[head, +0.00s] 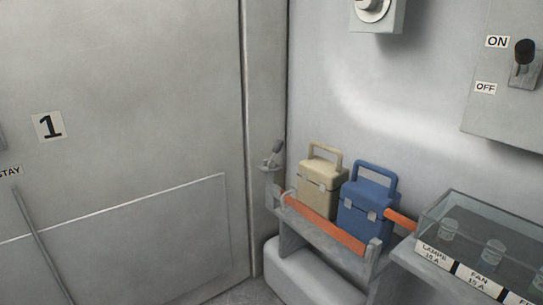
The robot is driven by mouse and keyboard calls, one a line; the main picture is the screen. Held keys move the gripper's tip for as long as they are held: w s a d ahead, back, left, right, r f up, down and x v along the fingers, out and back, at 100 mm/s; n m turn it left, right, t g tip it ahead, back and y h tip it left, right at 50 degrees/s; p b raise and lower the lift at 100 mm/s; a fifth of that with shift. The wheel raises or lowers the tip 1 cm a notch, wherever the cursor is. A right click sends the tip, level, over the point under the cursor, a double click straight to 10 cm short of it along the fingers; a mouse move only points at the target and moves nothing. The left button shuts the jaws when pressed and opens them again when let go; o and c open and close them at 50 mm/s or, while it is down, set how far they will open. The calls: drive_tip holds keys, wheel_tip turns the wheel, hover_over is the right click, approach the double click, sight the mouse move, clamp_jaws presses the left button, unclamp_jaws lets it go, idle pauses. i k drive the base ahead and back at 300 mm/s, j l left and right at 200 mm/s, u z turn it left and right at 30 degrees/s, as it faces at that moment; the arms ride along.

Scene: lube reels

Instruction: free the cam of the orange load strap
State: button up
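The orange load strap (322,224) runs across the front of a grey rack (288,234) in the lower middle of the head view. The strap passes in front of a beige box (320,182) and a blue box (364,212), both with handles and latches. Another orange piece (401,217) shows to the right of the blue box. A grey metal lever fitting (275,158) stands at the rack's left end; I cannot tell if it is the cam. My gripper is not in view.
A clear-lidded fuse case (480,246) on a shelf stands close at the right of the rack. A switch panel (508,75) is on the wall above. A large grey door (120,130) marked 1 fills the left. A little floor (250,293) shows below.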

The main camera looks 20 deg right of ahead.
sight(279, 144)
drive_tip(key=k+l, duration=0.15)
drive_tip(key=l, duration=0.25)
drive_tip(key=k+l+u, duration=0.1)
drive_tip(key=l, duration=0.3)
drive_tip(key=k+l, duration=0.25)
drive_tip(key=l, duration=0.15)
drive_tip(key=k+l+u, duration=0.1)
drive_tip(key=l, duration=0.35)
drive_tip(key=k+l, duration=0.3)
drive_tip(key=z, duration=0.3)
drive_tip(key=i+j+z, duration=0.15)
drive_tip(key=z, duration=0.2)
drive_tip(key=i+j+z, duration=0.15)
drive_tip(key=z, duration=0.2)
drive_tip(key=i+j+z, duration=0.1)
drive_tip(key=j+z, duration=0.25)
drive_tip(key=i+j+z, duration=0.2)
drive_tip(key=j, duration=0.4)
drive_tip(key=j+z, duration=0.15)
drive_tip(key=j, duration=1.2)
drive_tip(key=i, duration=0.05)
